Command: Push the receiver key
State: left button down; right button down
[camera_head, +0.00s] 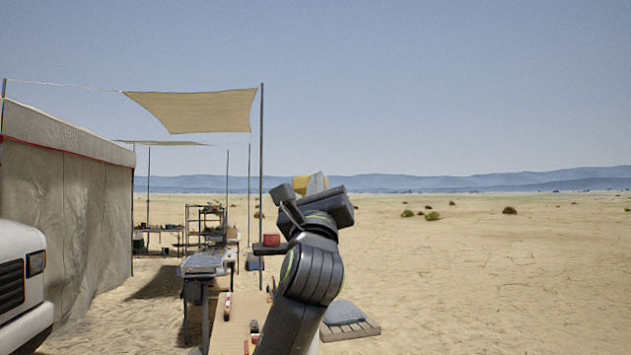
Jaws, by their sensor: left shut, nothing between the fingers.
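My left gripper (288,205) is raised at the middle of the head view, at the end of my dark arm that comes up from the bottom. It is seen from behind, its fingers are mostly hidden by its own body, and it is shut and empty. I cannot make out a receiver or its key. A small yellow and grey thing (311,184) shows just above the gripper; I cannot tell what it is or whether it touches. My right gripper is not in view.
A low tan table (234,325) with small items stands below, partly behind my arm. A grey table (206,263) and shelves (205,222) stand beyond. A tent (75,205) and white vehicle (22,285) are at left. A pallet (348,328) lies right; open sand lies beyond.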

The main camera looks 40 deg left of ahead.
pick_arm(q)
jog(key=shift+s+d, duration=0.6)
jog(key=shift+d, duration=0.15)
jog(key=s+d, duration=0.1)
jog(key=s+d+p, duration=0.1)
jog(key=s+d, duration=0.1)
jog(key=shift+s+d+r, duration=0.1)
jog(key=shift+d+r, duration=0.15)
jog(key=shift+d, duration=0.15)
dwell(0.4)
